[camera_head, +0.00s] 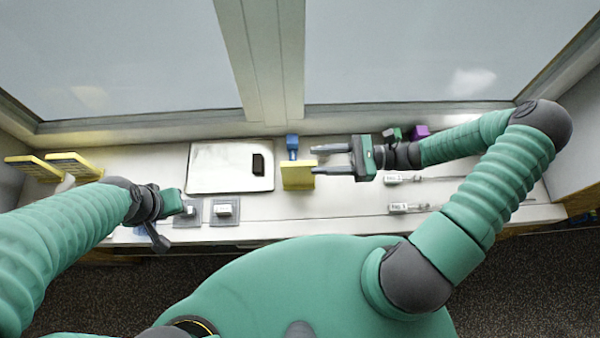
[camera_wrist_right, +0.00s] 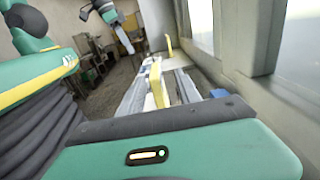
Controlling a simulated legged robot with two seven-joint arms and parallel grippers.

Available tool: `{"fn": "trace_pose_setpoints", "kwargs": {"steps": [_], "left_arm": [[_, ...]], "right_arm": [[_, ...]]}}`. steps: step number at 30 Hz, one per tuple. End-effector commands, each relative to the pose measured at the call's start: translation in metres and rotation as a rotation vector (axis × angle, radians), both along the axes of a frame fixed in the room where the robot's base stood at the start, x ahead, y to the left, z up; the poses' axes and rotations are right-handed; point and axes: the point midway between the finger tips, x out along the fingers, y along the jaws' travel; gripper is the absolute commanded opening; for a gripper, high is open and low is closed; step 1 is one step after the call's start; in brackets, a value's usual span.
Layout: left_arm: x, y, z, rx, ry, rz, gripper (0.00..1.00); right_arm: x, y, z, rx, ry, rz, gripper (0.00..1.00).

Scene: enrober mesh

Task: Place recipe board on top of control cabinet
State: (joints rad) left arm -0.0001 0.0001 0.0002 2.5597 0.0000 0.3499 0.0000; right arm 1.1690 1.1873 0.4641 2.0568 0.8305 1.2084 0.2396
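A yellow board (camera_head: 298,176) stands on the white counter near its middle. It also shows as an upright yellow slab in the right wrist view (camera_wrist_right: 157,84). My right gripper (camera_head: 313,160) is open, its two fingers apart and pointing left, with the tips right at the board's right edge; I cannot tell if they touch it. My left gripper (camera_head: 165,228) is at the counter's front left, seen from above; its finger opening is not clear. I cannot tell for sure which thing is the recipe board or the control cabinet.
A white plate (camera_head: 215,168) with a black block (camera_head: 258,164) lies left of the yellow board. A blue piece (camera_head: 292,146) stands behind it. Grey pads with white pieces (camera_head: 224,210) lie near my left gripper. Yellow panels (camera_head: 75,164) stand far left. Windows line the back.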

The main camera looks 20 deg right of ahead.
Motion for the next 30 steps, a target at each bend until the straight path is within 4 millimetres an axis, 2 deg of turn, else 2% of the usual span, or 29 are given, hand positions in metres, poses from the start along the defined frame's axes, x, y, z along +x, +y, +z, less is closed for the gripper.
{"fn": "trace_pose_setpoints", "kwargs": {"steps": [1,3,8,15,23,30], "left_arm": [[0.0,0.0,0.004,0.0,0.0,0.0,0.36],[0.0,0.0,0.006,0.0,0.0,0.0,0.36],[0.0,0.0,0.01,0.0,0.0,0.0,0.36],[0.0,0.0,0.022,0.0,0.0,0.0,0.36],[0.0,0.0,0.021,0.0,0.0,0.0,0.36],[0.0,0.0,0.021,0.0,0.0,0.0,0.36]], "right_arm": [[0.001,0.012,0.003,0.004,0.003,0.004,0.4],[0.005,0.024,0.002,0.002,0.0,0.002,0.4],[0.01,0.039,0.002,0.004,0.002,0.002,0.4],[0.019,0.078,0.002,0.003,0.002,0.002,0.4],[0.02,0.084,0.0,-0.001,-0.001,0.001,0.4],[0.021,0.084,0.0,-0.001,0.0,0.001,0.1]]}}
